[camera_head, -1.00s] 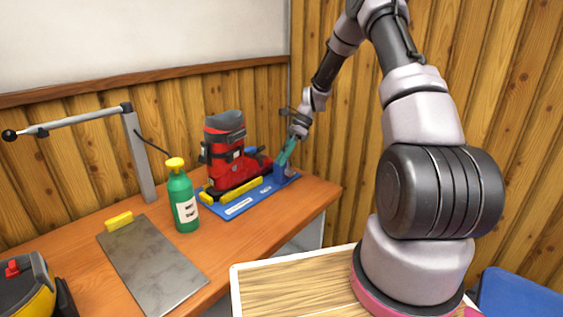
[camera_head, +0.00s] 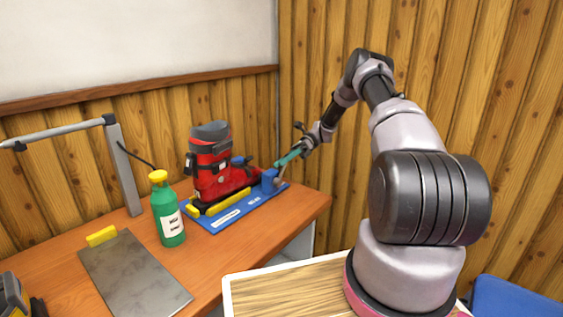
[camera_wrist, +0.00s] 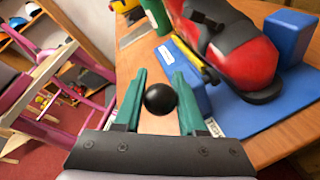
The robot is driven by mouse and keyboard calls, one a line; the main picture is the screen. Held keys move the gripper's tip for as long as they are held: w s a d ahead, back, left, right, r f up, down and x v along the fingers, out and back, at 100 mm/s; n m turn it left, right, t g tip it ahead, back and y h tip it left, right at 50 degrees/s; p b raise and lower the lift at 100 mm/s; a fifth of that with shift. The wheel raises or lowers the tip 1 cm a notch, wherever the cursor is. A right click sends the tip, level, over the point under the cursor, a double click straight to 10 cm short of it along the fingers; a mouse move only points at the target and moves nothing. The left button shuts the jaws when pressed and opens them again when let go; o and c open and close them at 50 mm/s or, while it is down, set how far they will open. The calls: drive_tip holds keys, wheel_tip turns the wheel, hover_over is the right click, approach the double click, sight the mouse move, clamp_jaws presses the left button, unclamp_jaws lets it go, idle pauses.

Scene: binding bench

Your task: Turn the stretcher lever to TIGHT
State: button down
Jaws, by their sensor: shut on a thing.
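A red and black boot (camera_head: 209,170) stands on a blue stretcher base (camera_head: 222,220) on the bench; it also shows in the wrist view (camera_wrist: 235,45). A blue block (camera_head: 269,181) sits at the base's right end, with a grey lever (camera_head: 281,174) rising from it. My gripper (camera_head: 287,157) has teal fingers and reaches in from the right, just above the block. In the wrist view its fingers (camera_wrist: 160,95) flank the lever's black ball knob (camera_wrist: 160,99). It is shut on the knob.
A green bottle (camera_head: 167,212) with a yellow cap stands left of the base. A grey plate (camera_head: 133,275), a yellow block (camera_head: 102,236) and a grey lamp arm (camera_head: 124,165) are further left. A wooden wall (camera_head: 330,100) rises close behind my gripper.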

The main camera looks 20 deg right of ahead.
drive_tip(key=shift+w+d+f, duration=0.1)
drive_tip(key=shift+w+d, duration=0.2)
drive_tip(key=shift+d, duration=0.05)
drive_tip(key=shift+w+d, duration=0.1)
drive_tip(key=c, duration=0.5)
unclamp_jaws()
drive_tip(key=shift+f, duration=0.1)
drive_tip(key=v, duration=1)
drive_tip(key=shift+d, duration=0.35)
drive_tip(key=shift+r, duration=0.25)
